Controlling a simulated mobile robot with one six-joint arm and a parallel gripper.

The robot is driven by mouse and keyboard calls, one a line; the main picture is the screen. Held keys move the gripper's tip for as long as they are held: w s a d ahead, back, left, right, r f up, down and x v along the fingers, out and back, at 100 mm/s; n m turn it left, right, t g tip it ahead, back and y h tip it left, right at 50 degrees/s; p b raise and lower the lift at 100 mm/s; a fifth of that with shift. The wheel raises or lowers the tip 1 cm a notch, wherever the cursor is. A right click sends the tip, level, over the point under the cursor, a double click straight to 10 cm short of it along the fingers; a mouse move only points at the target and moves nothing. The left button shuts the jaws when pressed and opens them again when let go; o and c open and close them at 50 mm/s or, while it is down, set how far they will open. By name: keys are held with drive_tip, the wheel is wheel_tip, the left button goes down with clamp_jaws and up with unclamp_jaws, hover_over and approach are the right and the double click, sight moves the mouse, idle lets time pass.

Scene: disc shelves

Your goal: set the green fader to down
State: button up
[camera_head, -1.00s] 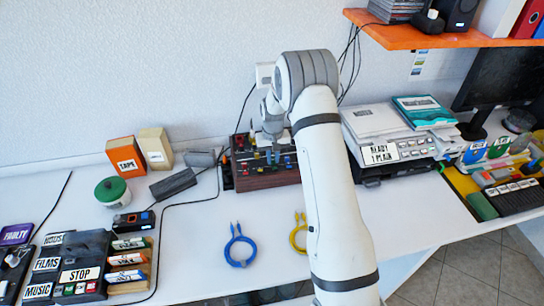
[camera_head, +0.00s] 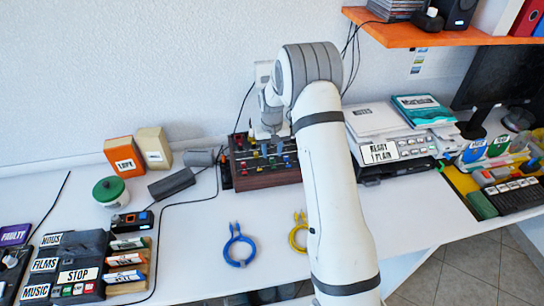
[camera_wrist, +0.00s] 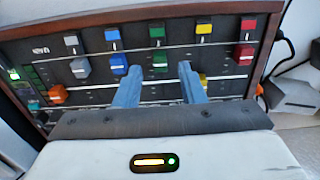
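The dark control panel with wooden sides (camera_head: 262,180) stands on the table against the wall. In the wrist view the panel (camera_wrist: 185,56) shows two rows of coloured caps. A green cap (camera_wrist: 160,62) sits in the lower row, and another green cap (camera_wrist: 157,31) is above it. I cannot tell from the look alone which one is the fader. My gripper (camera_wrist: 158,75) is open, its two blue-grey fingers apart, with the lower green cap lying in the gap between their tips. Nothing is held. Contact with the panel cannot be told. In the head view my arm partly covers the panel.
A blue cap (camera_wrist: 118,64) is close to the left finger and a yellow cap (camera_wrist: 203,80) close to the right finger. A printer (camera_head: 385,135) stands right of the panel, a dark grey box (camera_head: 172,184) left.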

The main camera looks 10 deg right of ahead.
sight(272, 159)
drive_tip(key=shift+r+b, duration=0.3)
drive_tip(key=shift+r, duration=2.2)
drive_tip(key=shift+s+r, duration=0.15)
drive_tip(key=shift+r, duration=0.2)
drive_tip(key=s+r+t, duration=0.2)
drive_tip(key=s+r, duration=1.4)
drive_tip(key=s, duration=0.1)
drive_tip(key=s+r+t, duration=0.1)
drive_tip(key=s, duration=1.7)
drive_tip(key=shift+s+r, duration=0.2)
drive_tip(key=shift+s, duration=0.05)
